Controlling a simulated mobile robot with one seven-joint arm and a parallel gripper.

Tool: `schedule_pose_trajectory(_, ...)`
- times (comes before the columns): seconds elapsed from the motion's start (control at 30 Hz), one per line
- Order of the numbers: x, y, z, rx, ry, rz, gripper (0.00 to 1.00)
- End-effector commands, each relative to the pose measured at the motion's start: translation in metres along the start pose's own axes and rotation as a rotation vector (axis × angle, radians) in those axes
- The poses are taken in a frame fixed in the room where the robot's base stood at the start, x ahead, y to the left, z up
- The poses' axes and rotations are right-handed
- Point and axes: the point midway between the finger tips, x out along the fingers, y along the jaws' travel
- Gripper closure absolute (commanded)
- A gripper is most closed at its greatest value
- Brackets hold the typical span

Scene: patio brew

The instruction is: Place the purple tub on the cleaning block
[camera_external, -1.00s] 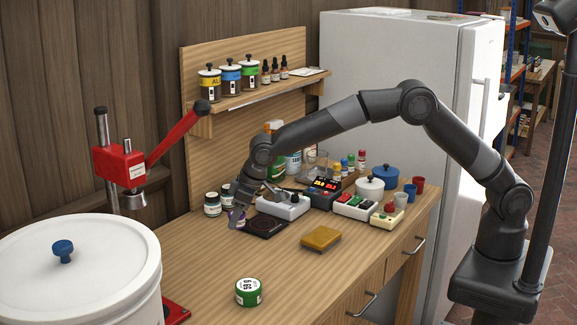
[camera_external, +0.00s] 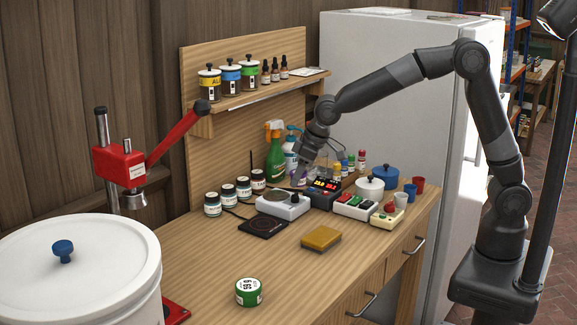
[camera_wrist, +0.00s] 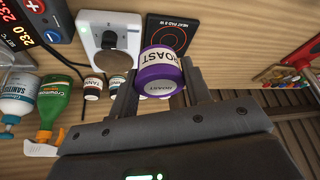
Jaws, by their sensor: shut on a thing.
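The purple tub (camera_wrist: 162,72), with a white label reading ROAST, is held between the two fingers of my gripper (camera_wrist: 160,85) in the wrist view. I do not make out the block in the wrist view.
Spray bottles (camera_external: 275,158) and small jars (camera_external: 243,188) line the back. A green tub (camera_external: 249,292) stands in front; the bench around the block is clear.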

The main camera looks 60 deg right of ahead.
Motion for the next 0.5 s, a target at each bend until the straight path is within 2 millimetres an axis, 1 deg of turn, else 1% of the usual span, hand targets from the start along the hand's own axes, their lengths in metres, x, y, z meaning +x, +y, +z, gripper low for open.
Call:
schedule_pose_trajectory(0.03,-0.009,0.006,0.015,0.007,0.001,0.003,0.78)
schedule_pose_trajectory(0.1,-0.019,0.012,0.034,0.013,0.001,0.006,0.78)
schedule_pose_trajectory(0.2,-0.03,0.019,0.061,0.022,0.002,0.012,0.78)
schedule_pose_trajectory(0.3,-0.038,0.025,0.084,0.029,0.001,0.017,0.78)
schedule_pose_trajectory(0.4,-0.043,0.029,0.101,0.035,0.001,0.021,0.78)
schedule_pose_trajectory(0.5,-0.046,0.031,0.111,0.037,0.001,0.023,0.78)
